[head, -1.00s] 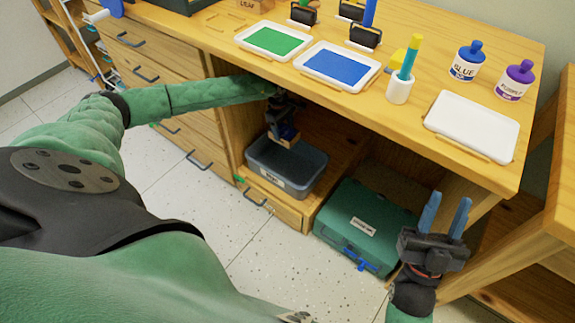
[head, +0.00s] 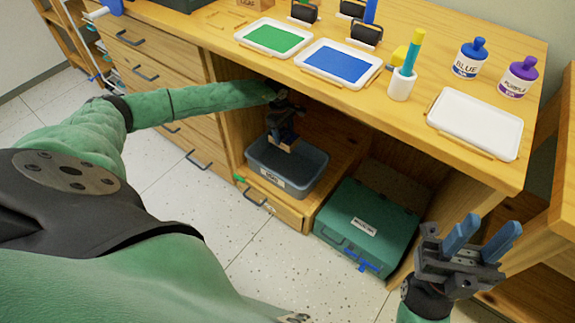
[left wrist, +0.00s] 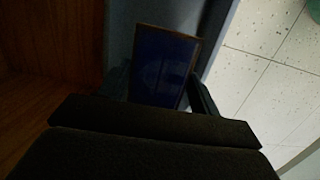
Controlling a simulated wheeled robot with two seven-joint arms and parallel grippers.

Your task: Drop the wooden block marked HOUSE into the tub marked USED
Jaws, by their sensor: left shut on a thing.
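The grey-blue tub (head: 312,181) sits on the low wooden shelf under the counter, with a white label on its front; the label is too small to read surely. My left gripper (head: 285,141) reaches under the counter and points down over the tub. It is shut on a wooden block (head: 287,147), whose lower end is at or just inside the tub's opening. In the left wrist view the block (left wrist: 163,68) shows a dark blue face between the fingers; its marking is not legible. My right gripper (head: 482,240) is empty and open, at the lower right.
A green case (head: 358,222) stands right of the tub. The counter above holds a green paint tray (head: 268,38), a blue paint tray (head: 338,65), a white tray (head: 474,124), a brush cup (head: 401,86), and paint bottles (head: 470,58). The counter's edge overhangs my left arm.

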